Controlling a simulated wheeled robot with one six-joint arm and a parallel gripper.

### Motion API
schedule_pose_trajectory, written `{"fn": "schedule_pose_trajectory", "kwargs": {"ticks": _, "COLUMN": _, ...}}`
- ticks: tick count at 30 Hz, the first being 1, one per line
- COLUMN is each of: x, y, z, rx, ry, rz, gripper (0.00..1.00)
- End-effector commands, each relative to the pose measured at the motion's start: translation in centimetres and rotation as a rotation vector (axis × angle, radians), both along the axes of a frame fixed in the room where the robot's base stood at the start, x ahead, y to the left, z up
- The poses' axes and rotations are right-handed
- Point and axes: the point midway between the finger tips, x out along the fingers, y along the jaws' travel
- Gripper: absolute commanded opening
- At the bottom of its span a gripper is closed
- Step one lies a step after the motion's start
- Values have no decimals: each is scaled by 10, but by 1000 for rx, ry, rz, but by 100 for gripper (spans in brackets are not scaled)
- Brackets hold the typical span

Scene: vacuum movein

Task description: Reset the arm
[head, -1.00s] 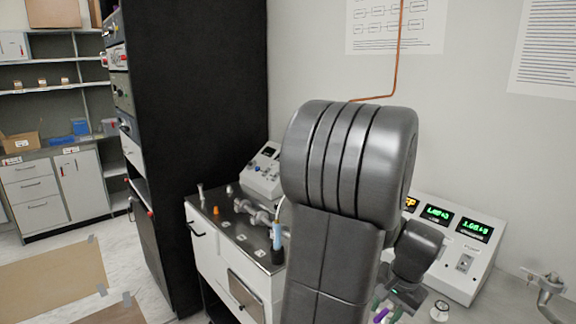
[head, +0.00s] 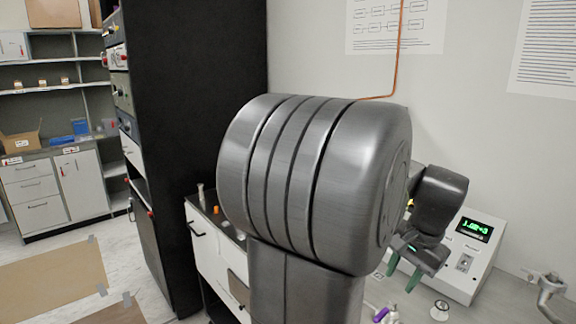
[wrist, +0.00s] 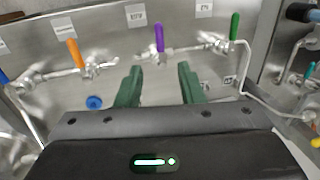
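My gripper (head: 402,272) is at the right of the head view, above the bench near the wall, with its green fingers pointing down. The wrist view shows the two green fingers (wrist: 160,88) apart with nothing between them. Beyond the fingertips stands a valve with a purple handle (wrist: 159,38), apart from the fingers. The purple handle also shows low in the head view (head: 380,314). My own arm hides much of the bench in the head view.
The wrist view shows valves with an orange handle (wrist: 75,53) and a green handle (wrist: 235,26) on a metal panel with tubing. In the head view, a display box (head: 472,240) stands right of my gripper. A tall black rack (head: 215,90) stands left of my arm.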

Motion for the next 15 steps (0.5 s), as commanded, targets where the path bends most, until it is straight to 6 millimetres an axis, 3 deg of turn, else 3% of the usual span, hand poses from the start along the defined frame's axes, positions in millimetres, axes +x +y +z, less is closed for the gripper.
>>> {"fn": "schedule_pose_trajectory", "kwargs": {"ticks": 3, "x": -3, "y": -2, "z": 18, "rx": 0, "ry": 0, "rz": -1, "gripper": 35}}
{"fn": "schedule_pose_trajectory", "kwargs": {"ticks": 15, "x": 10, "y": 9, "z": -67, "rx": 4, "ry": 4, "rz": 2, "gripper": 35}}
